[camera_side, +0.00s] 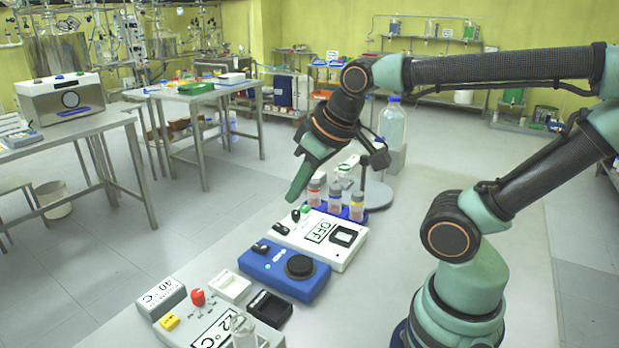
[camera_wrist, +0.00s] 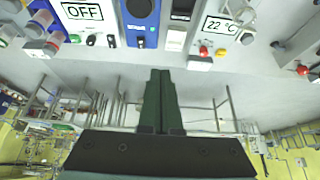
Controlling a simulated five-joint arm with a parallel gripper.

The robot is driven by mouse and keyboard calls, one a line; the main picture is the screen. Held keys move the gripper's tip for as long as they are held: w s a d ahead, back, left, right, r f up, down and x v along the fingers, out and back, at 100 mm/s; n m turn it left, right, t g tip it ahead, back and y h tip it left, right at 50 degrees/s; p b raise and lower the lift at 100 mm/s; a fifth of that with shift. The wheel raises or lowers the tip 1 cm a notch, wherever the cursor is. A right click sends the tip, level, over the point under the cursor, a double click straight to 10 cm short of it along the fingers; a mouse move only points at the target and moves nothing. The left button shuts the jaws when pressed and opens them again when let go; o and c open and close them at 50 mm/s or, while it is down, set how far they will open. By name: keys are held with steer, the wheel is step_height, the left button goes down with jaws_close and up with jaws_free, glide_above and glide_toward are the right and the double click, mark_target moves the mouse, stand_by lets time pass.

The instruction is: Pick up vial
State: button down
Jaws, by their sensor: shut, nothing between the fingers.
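Three small capped vials stand upright in a blue rack (camera_side: 347,213) in the side view: one with a red cap (camera_side: 314,190), one with a grey cap (camera_side: 335,195) and one with a yellow-orange cap (camera_side: 357,206). In the wrist view vials (camera_wrist: 40,22) show upside down at the upper left corner, partly cut off. My gripper (camera_side: 292,197) is shut and empty, its green fingers pointing down just left of the rack in the side view. The shut fingertips (camera_wrist: 160,72) show in the middle of the wrist view, apart from the vials.
A white device marked OFF (camera_side: 322,236) and a blue device with a black knob (camera_side: 283,270) stand in front of the rack. A 22 °C hotplate (camera_side: 212,325) is nearer the camera. A large clear bottle (camera_side: 393,125) stands behind.

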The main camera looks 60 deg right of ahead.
steer(key=shift+c, duration=1.2)
jaws_free()
